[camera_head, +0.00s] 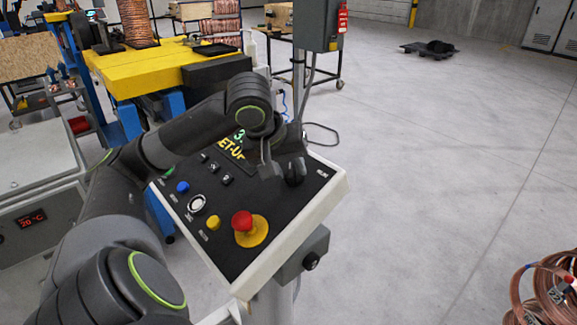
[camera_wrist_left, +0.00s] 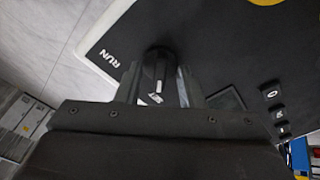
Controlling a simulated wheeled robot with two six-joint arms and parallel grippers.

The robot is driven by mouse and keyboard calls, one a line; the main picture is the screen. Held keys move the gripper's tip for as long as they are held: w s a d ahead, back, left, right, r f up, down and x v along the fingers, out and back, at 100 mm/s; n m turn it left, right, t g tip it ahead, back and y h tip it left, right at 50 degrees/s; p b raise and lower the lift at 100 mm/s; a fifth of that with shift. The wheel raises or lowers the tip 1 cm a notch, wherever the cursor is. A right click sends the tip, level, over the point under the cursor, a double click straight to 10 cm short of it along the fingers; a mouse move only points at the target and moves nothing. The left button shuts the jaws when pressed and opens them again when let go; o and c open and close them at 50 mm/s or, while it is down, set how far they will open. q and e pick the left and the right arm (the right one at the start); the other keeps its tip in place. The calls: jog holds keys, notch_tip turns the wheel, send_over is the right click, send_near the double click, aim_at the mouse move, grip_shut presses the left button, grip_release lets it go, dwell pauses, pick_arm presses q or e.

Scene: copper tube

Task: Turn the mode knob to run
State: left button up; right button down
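The black mode knob (camera_head: 294,172) sits at the right of the sloped control panel (camera_head: 268,205), partly hidden by my left gripper (camera_head: 282,165). In the left wrist view the knob (camera_wrist_left: 158,68) stands between the two fingers of my left gripper (camera_wrist_left: 159,80). The fingers are apart, one on each side of it; contact is not clear. A white mark on the knob faces the gripper's base, away from the RUN label (camera_wrist_left: 110,58). The panel's display (camera_head: 235,146) shows partly hidden text ending in "ET-UP". My right gripper is not in view.
The panel also carries a red mushroom button (camera_head: 242,221), a yellow button (camera_head: 213,222), a white-ringed button (camera_head: 197,204), a blue button (camera_head: 183,187) and small switches. A grey box (camera_head: 317,22) on a post stands behind. The floor at right is mostly free; copper coils (camera_head: 548,290) lie there.

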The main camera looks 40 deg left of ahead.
pick_arm(q)
jog(key=shift+c, duration=0.4)
grip_shut()
